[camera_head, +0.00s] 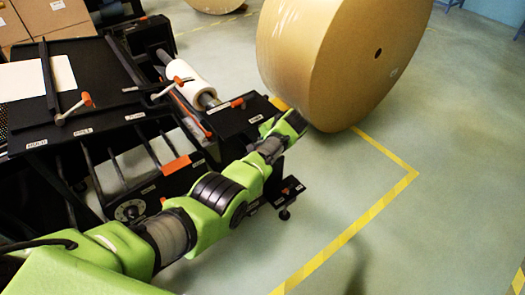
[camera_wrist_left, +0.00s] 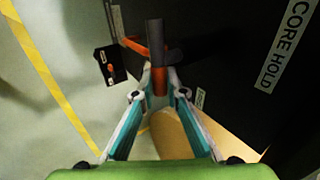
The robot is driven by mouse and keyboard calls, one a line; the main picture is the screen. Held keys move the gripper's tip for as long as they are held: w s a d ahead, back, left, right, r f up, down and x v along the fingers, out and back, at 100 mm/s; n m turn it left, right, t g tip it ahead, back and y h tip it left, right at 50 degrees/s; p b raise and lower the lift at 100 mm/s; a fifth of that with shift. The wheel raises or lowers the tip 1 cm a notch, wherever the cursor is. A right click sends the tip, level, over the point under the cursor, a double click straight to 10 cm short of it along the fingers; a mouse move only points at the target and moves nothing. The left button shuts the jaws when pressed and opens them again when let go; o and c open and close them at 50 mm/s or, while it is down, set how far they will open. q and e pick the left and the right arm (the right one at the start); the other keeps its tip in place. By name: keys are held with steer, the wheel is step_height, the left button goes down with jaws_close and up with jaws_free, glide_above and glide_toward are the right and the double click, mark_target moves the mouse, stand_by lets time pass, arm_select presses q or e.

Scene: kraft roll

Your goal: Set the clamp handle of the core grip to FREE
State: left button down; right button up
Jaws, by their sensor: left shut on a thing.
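The clamp handle shows in the left wrist view as an orange grip (camera_wrist_left: 160,82) beside a dark grey post (camera_wrist_left: 154,35). My left gripper (camera_wrist_left: 160,88) is shut on this orange grip, with a finger on each side of it. A white label (camera_wrist_left: 279,45) on the black panel reads CORE HOLD. A smaller label (camera_wrist_left: 200,98) lies right of the fingertips, too small to read surely. In the head view my left arm reaches in from the lower left, and its wrist (camera_head: 287,124) hides the fingers and the held handle. My right gripper is in neither view.
A large kraft roll (camera_head: 335,55) stands beyond my left wrist. The black machine (camera_head: 85,60) fills the left, with other orange-tipped levers (camera_head: 86,99) and a white roll (camera_head: 192,82). The floor (camera_head: 430,230) at the right is open, marked with yellow tape (camera_head: 350,230).

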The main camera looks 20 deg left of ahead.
arm_select(q)
steer(key=shift+f+g+b, duration=0.15)
steer(key=shift+g+b, duration=0.15)
steer(key=shift+b, duration=0.15)
steer(key=shift+y, duration=0.3)
steer(key=c, duration=2)
jaws_free()
steer(key=v, duration=1.2)
steer(key=shift+a, duration=0.1)
